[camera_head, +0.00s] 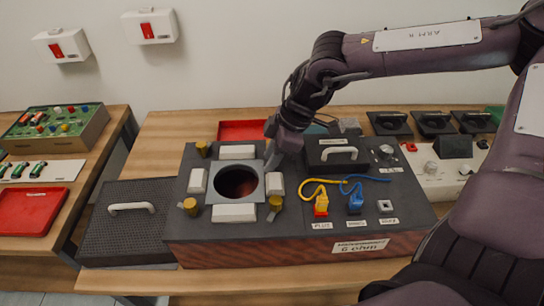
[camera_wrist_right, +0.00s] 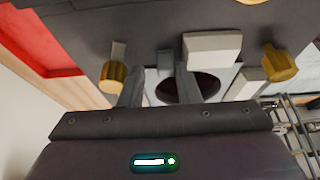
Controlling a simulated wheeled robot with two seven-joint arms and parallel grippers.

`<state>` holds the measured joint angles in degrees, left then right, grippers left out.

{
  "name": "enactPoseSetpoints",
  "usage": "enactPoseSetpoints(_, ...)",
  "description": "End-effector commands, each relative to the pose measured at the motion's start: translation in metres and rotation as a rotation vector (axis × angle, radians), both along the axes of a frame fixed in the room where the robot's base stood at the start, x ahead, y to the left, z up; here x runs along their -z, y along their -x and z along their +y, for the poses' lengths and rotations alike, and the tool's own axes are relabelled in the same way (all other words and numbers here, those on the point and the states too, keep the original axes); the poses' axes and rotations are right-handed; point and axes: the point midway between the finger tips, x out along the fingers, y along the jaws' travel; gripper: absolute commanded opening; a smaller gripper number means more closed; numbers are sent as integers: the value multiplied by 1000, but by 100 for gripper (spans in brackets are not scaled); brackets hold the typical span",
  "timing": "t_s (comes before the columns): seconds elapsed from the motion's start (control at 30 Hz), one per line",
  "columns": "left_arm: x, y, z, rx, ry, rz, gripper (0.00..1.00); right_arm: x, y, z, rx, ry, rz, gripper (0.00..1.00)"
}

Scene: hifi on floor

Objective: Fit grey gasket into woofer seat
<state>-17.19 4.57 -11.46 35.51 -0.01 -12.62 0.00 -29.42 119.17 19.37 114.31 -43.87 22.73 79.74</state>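The grey gasket (camera_head: 214,192) is a flat square plate with a large round hole. It lies level among the white blocks on top of the dark speaker box, around the dark round woofer opening (camera_head: 237,182). It also shows in the right wrist view (camera_wrist_right: 150,84), partly hidden by a finger. I cannot tell whether it is fully seated. My right gripper (camera_head: 271,150) is over the gasket's far right corner, pointing down. In the wrist view its two fingers (camera_wrist_right: 160,82) stand apart with nothing clearly held between them. My left gripper is out of view.
White blocks (camera_head: 234,213) and gold knobs (camera_head: 190,207) ring the gasket closely. Yellow and blue cables (camera_head: 322,189) and a handled black cover (camera_head: 338,155) are to the right. A black grille panel (camera_head: 130,235) lies left. A red tray (camera_head: 242,130) is behind.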

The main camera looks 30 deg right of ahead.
Motion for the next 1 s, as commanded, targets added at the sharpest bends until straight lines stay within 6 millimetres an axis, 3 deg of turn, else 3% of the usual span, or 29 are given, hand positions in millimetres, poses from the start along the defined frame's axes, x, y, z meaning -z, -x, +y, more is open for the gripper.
enactPoseSetpoints(0.57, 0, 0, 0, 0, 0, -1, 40, 1, 8, 3, -11, -7, 22, 41)
enactPoseSetpoints(1.0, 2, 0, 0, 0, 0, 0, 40, -57, 12, -21, -5, -4, 5, 41)
